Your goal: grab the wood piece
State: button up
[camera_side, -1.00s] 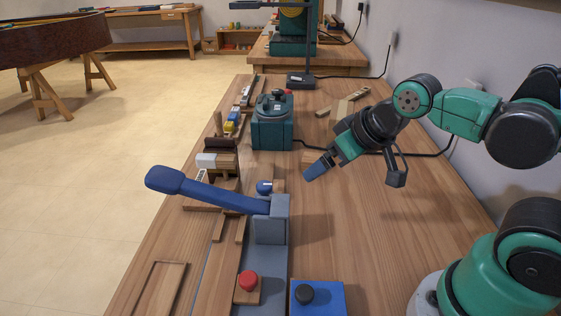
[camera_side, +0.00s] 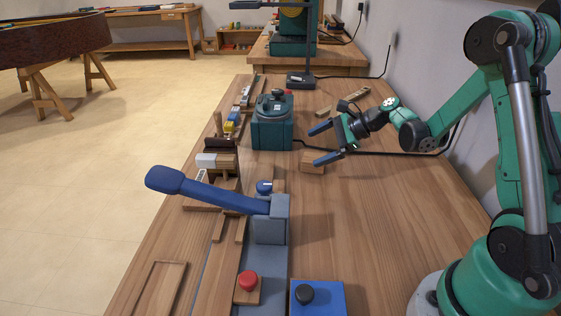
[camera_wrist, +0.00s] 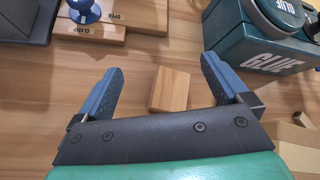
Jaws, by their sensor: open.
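The wood piece (camera_side: 313,168) is a small light-brown block lying on the bench beside the green glue machine. In the wrist view the wood piece (camera_wrist: 170,90) shows between my two blue fingers, apart from both. My gripper (camera_side: 317,147) is open and empty, with its fingers spread wide. In the side view one finger passes in front of the block's top edge. In the wrist view the gripper (camera_wrist: 161,66) points toward the block and the bench under it; I cannot tell the exact height gap.
The glue machine (camera_side: 272,127) stands left of the block, close to one finger in the wrist view. A blue lever (camera_side: 215,192) and a blue knob (camera_wrist: 83,8) on a wooden plate are nearby. Other wood strips (camera_side: 345,102) lie behind.

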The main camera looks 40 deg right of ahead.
aim_at(312, 157)
jog(key=d+f+m, duration=0.1)
jog(key=d+f+m+t, duration=0.1)
jog(key=m, duration=0.1)
jog(key=s+d+f+m+t+y, duration=0.1)
jog(key=shift+d+f+m, duration=0.55)
jog(key=shift+f+m, duration=0.05)
jog(key=shift+m, duration=0.1)
jog(key=shift+f, duration=0.1)
jog(key=shift+x, duration=2.7)
jog(key=c, duration=1.3)
jog(key=shift+c, duration=0.2)
jog(key=shift+r, duration=0.2)
